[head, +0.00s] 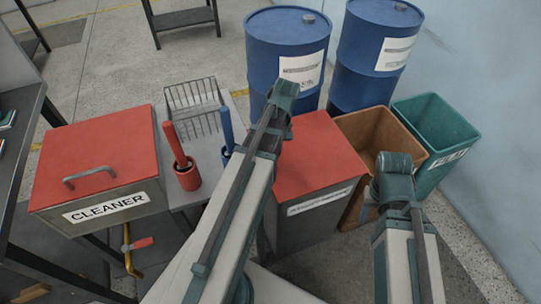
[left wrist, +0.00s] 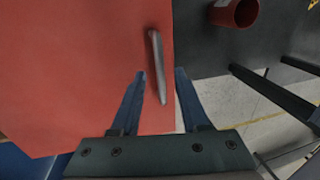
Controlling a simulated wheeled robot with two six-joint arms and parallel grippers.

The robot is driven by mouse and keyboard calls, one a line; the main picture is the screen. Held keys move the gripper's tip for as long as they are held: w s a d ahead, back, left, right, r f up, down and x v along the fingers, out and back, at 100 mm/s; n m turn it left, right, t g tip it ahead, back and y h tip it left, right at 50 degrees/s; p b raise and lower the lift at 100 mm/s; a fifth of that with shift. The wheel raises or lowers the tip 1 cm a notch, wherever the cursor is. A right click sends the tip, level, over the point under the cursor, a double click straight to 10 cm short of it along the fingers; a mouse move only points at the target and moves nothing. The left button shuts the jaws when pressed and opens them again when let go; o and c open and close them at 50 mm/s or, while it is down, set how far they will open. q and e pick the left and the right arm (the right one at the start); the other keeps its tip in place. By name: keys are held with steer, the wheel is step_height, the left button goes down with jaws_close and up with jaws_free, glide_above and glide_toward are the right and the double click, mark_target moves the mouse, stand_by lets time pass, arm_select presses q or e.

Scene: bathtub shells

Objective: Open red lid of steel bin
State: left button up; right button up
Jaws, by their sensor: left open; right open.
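The grey steel bin (head: 310,228) with a flat red lid (head: 318,150) stands in the middle of the head view. The lid looks shut. My left arm crosses its left side and hides the handle and my left gripper there. In the left wrist view the red lid (left wrist: 75,70) fills the left side, with a metal bar handle (left wrist: 153,45) near its edge. My left gripper (left wrist: 160,71) is open, its fingers on either side of the handle's near part; contact cannot be told. My right gripper (head: 371,203), partly visible, is open and empty at the right, before the brown bin.
A red-lidded CLEANER bin (head: 110,207) stands left, beside a red brush holder (head: 187,178) and a wire rack (head: 192,95). Blue barrels (head: 287,50) stand behind. An open brown bin (head: 365,135) and a green bin (head: 435,125) stand right, near the wall.

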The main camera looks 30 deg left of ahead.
arm_select(q)
steer(key=shift+f, duration=0.35)
jaws_close()
steer(key=shift+s, duration=0.1)
stand_by(1.1)
